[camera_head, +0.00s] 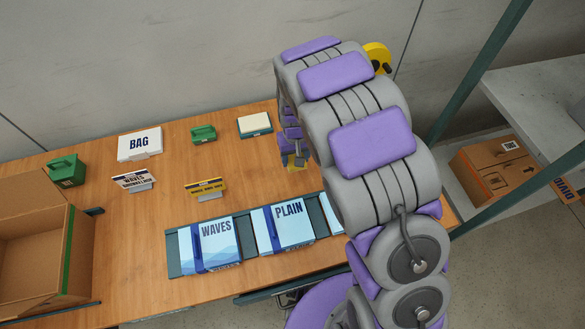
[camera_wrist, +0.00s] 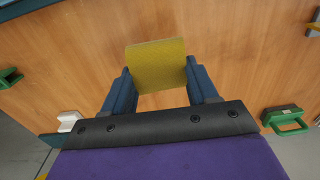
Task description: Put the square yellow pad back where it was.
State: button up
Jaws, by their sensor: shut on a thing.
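The square yellow pad (camera_wrist: 157,66) is between the two blue fingers of my gripper (camera_wrist: 158,80) in the wrist view. The gripper is shut on it, and the pad's flat face shows above the bare wood. In the head view my gripper (camera_head: 292,160) is over the right part of the table, and only a small bit of yellow shows at its end. My arm hides the table to the right of it. I cannot tell exactly how high the pad is above the wood.
An open cardboard box (camera_head: 32,245) stands at left.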

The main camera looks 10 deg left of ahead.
aim_at(287, 172)
jog(key=a+f, duration=0.1)
jog(key=f, duration=0.1)
jog(key=a+f, duration=0.1)
jog(key=f, duration=0.1)
jog(key=a+f+b, duration=0.1)
jog(key=f, duration=0.1)
jog(key=shift+a+f, duration=0.2)
jog(key=shift+a, duration=0.05)
jog(key=shift+d+r, duration=0.2)
jog(key=shift+d, duration=1.35)
jog(key=o, duration=1)
jog(key=shift+s+a+f, duration=0.1)
jog(key=shift+a+f, duration=0.05)
jog(key=shift+a, duration=0.45)
jog(key=shift+a+f, duration=0.1)
jog(key=shift+a, duration=0.5)
jog(key=shift+d, duration=0.7)
jog(key=shift+a+r, duration=0.1)
jog(key=shift+a, duration=0.05)
